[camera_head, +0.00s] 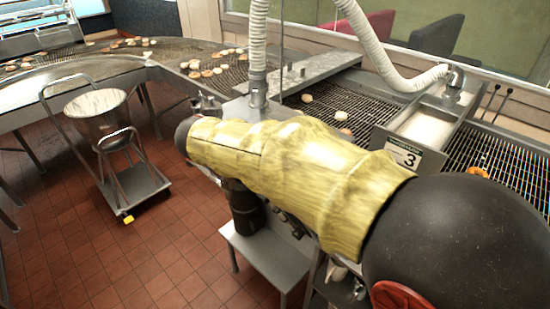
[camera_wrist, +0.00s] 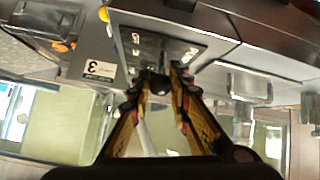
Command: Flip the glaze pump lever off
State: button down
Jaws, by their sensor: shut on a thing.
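The glaze pump lever shows in the wrist view as a dark round knob (camera_wrist: 159,84) in front of a black panel (camera_wrist: 150,45) with pale lettering. My gripper (camera_wrist: 158,82) has its two yellow-and-black fingers on either side of the knob and is shut on it. The lever's shaft is hard to make out against the dark panel, so I cannot tell its exact angle. In the head view my arm's yellow sleeve crosses the middle, and I cannot make out the lever or fingertips there.
A mesh conveyor (camera_head: 345,105) carrying doughnuts runs behind my arm, with white ribbed hoses (camera_head: 385,45) above it. A placard marked 3 (camera_head: 403,155) is at the right. A cart with a metal bowl (camera_head: 97,108) stands at the left on open red tiled floor (camera_head: 65,235).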

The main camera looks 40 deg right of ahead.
jog(key=c, duration=1.6)
grip_release()
jog(key=v, duration=1.2)
